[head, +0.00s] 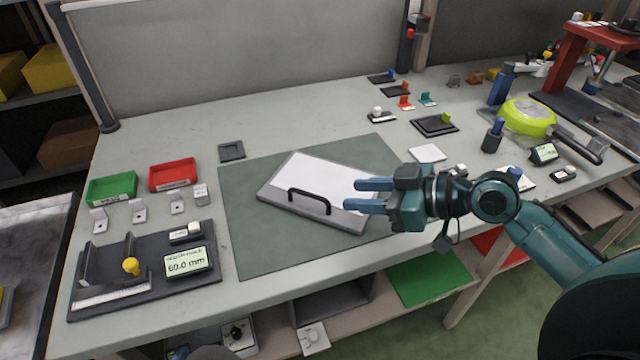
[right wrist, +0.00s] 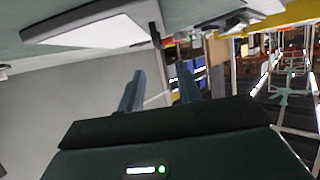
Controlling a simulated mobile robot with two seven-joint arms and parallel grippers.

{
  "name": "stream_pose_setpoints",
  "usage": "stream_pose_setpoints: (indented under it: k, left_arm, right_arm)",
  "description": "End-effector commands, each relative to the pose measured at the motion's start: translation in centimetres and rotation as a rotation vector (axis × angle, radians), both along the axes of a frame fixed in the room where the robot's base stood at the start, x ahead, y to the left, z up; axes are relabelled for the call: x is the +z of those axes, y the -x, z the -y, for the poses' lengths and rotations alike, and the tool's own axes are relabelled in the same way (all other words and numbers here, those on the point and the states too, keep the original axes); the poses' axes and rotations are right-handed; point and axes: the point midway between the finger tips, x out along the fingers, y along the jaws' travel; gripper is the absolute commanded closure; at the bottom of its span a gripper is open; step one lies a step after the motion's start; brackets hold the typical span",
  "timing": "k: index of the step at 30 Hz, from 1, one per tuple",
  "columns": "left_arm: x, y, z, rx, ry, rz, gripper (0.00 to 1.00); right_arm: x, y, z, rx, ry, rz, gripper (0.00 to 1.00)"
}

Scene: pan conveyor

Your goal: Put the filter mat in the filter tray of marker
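A shallow grey tray with a black handle (head: 345,222) lies at an angle on the dark green work mat. A white sheet-like surface (head: 330,172) fills its top; I cannot tell whether this is the filter mat or the tray's own floor. A separate small white square (head: 427,153) lies right of the green mat. My right gripper (head: 352,195) is open and empty at the tray's right side, fingers pointing left; contact cannot be told. In the right wrist view its fingers (right wrist: 160,90) are apart, with a white-topped panel (right wrist: 100,28) above them. My left gripper is not in view.
A black gauge fixture (head: 140,275) reading 60.0 mm stands at the left, near green (head: 112,187) and red (head: 173,174) bins. Small brackets, black blocks and a yellow-green round device (head: 527,117) crowd the right. The green work mat (head: 255,230) is clear around the tray.

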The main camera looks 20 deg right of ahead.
Motion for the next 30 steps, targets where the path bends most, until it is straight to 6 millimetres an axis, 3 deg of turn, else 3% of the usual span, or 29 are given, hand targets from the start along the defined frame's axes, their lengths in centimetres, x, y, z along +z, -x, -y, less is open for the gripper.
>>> stream_pose_setpoints:
  k: [6,21,30]
  left_arm:
    - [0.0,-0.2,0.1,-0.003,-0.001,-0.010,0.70]
    - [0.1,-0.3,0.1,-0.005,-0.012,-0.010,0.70]
    - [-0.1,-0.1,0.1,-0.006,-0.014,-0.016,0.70]
  right_arm:
    - [-1.3,-2.4,-2.5,0.000,-0.005,0.000,0.66]
    - [-3.8,-5.9,-6.0,0.000,-0.004,-0.001,0.66]
    - [-4.2,-6.2,-6.4,0.001,0.001,-0.002,0.66]
